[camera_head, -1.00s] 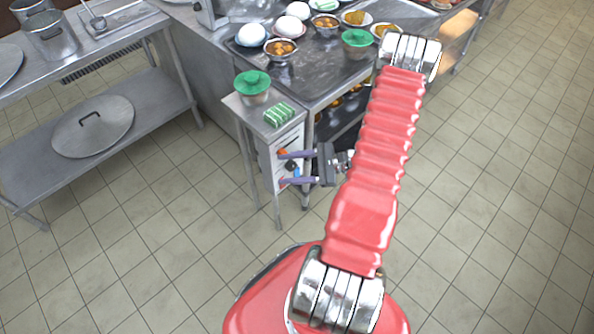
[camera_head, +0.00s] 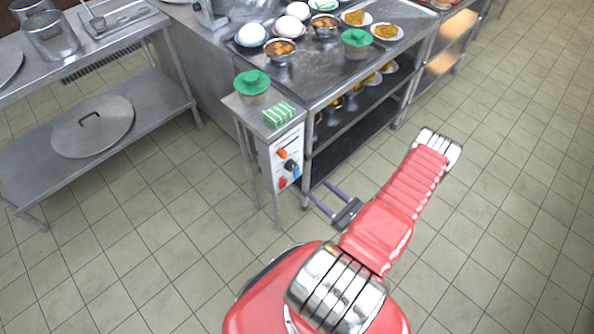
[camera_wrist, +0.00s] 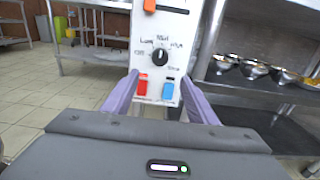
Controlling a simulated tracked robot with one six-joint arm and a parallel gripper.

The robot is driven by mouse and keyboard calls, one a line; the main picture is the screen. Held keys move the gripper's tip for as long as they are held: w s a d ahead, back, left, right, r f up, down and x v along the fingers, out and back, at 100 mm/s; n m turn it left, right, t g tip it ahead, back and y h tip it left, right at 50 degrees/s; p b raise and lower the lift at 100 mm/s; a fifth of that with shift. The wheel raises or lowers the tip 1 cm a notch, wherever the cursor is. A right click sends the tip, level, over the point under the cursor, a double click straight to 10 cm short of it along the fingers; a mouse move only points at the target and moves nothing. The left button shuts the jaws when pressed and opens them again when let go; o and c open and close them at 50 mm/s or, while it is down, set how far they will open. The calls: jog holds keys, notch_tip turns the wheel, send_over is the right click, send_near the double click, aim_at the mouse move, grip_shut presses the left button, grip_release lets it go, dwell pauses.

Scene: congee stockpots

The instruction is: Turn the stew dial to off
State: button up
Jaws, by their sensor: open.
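The white control panel (camera_head: 287,157) is on the front of a small steel stand. Its black dial (camera_head: 291,165) is mid-panel and also shows in the wrist view (camera_wrist: 160,58), ringed by small printed labels. The dial's pointer setting is too small to read surely. My gripper (camera_head: 320,189) is open and empty, right of the panel and apart from it in the head view. In the wrist view its two purple fingers (camera_wrist: 160,76) spread either side of the panel's lower part, with the dial just above and between the tips.
An orange slider (camera_wrist: 149,5) is above the dial; a red switch (camera_wrist: 142,84) and a blue switch (camera_wrist: 168,88) are below it. A green-lidded pot (camera_head: 252,86) and striped cloth (camera_head: 278,114) sit on the stand. A shelved counter (camera_head: 345,125) stands to the right. Tiled floor is clear.

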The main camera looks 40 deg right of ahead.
aim_at(293, 168)
jog(key=shift+w, duration=0.15)
jog(key=shift+w+a, duration=0.2)
jog(key=shift+w, duration=6.55)
jog(key=shift+c, duration=0.5)
jog(key=c, duration=1)
